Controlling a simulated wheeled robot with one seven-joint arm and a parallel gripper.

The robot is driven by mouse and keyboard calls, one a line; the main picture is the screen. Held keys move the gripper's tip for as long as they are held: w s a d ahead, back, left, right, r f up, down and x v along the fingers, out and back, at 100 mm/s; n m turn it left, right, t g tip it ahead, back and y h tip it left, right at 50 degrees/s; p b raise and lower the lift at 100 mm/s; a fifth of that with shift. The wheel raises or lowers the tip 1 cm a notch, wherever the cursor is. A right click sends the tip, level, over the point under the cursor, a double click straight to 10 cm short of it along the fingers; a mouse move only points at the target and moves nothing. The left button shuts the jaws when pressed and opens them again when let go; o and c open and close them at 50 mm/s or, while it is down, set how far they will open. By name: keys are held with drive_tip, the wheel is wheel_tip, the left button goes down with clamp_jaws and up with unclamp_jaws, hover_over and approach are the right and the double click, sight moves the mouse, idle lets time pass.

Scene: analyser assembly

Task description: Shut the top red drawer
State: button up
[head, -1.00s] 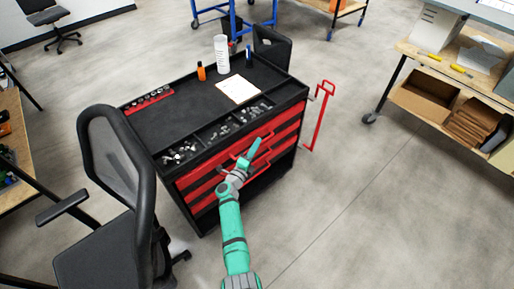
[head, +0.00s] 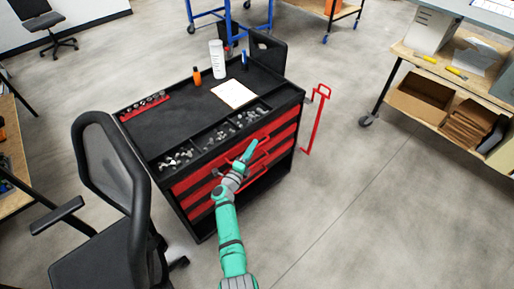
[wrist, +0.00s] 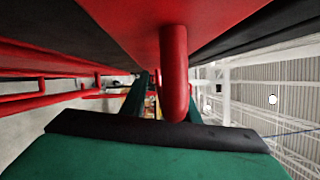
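The top red drawer (head: 284,133) is the uppermost red front on the black tool cart (head: 160,140). In the head view it looks nearly flush with the cart; I cannot tell whether a small gap remains. My gripper (head: 249,151) is at the drawer fronts, over the upper handles, and hides part of them. In the wrist view a red handle (wrist: 174,75) stands very close in front of my gripper (wrist: 150,100), with a red drawer front above it. The handle covers part of the fingers, so their opening and any contact are unclear.
An office chair (head: 115,200) stands close to the cart's left side. A red push handle (head: 317,120) sticks out at the cart's right. Bottles, a white sheet (head: 233,94) and small metal parts lie on top.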

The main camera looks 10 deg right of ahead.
drive_tip(key=v, duration=1.1)
drive_tip(key=shift+d+f, duration=0.1)
drive_tip(key=s+r+n+t+y, duration=0.1)
drive_tip(key=s+n+t+y, duration=0.5)
drive_tip(key=s+n, duration=1.35)
drive_tip(key=s+a+r+n+g+y, duration=0.1)
drive_tip(key=s+r, duration=0.3)
drive_tip(key=s, duration=0.6)
drive_tip(key=s+a+r+n+g+y, duration=0.2)
drive_tip(key=s+a+r+n+y, duration=0.1)
drive_tip(key=s, duration=0.7)
drive_tip(key=s+a+r+n+g+y, duration=0.1)
drive_tip(key=s+a+r+n+g, duration=0.1)
drive_tip(key=s, duration=0.8)
wheel_tip(320, 180, up, 4)
drive_tip(key=shift+s+a+f+n+y, duration=0.2)
drive_tip(key=shift+a+n+y, duration=0.25)
drive_tip(key=shift+n, duration=0.7)
